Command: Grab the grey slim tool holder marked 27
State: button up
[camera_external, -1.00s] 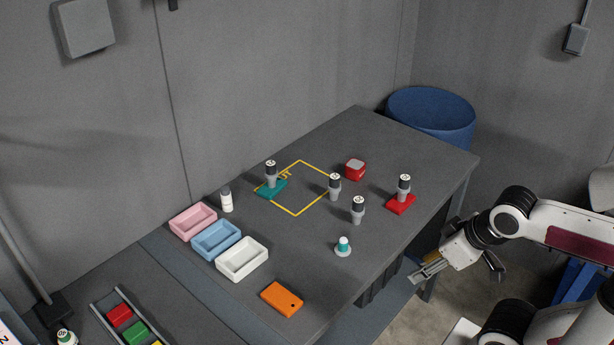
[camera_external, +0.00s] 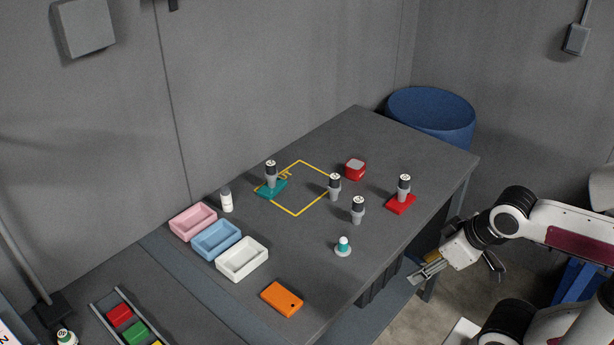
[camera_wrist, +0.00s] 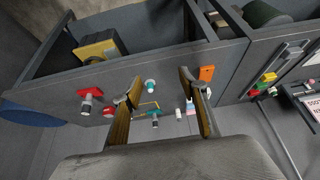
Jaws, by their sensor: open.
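Several slim grey tool holders with dark, white-topped upper ends stand upright on the table. One is on a teal base (camera_external: 271,173), one on a red base (camera_external: 404,187), and two stand directly on the table, at the yellow outline's right edge (camera_external: 335,186) and nearer the front (camera_external: 358,209). Their numbers are too small to read, so I cannot tell which is 27. My gripper (camera_external: 430,270) is open and empty, off the table's right front edge and apart from all holders. In the wrist view, its fingers (camera_wrist: 160,108) are spread, with table objects beyond.
Pink (camera_external: 193,221), blue (camera_external: 216,239) and white (camera_external: 242,258) trays line the left side. A white bottle (camera_external: 227,200), red block (camera_external: 355,169), teal-topped piece (camera_external: 343,246) and orange block (camera_external: 282,298) stand around. A blue bin (camera_external: 430,115) is behind the table. The right front tabletop is clear.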

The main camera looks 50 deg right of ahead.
jog(key=w+d+m+t+h, duration=0.15)
jog(key=w+d, duration=0.35)
jog(key=w, duration=0.8)
jog(key=t+h, duration=0.1)
jog(key=t, duration=0.6)
send_near(336, 180)
jog(key=w, duration=0.4)
jog(key=shift+s+d+f+m, duration=0.25)
jog(key=shift+d+f+m, duration=0.1)
jog(key=shift+f, duration=0.1)
jog(key=shift+x, duration=1.3)
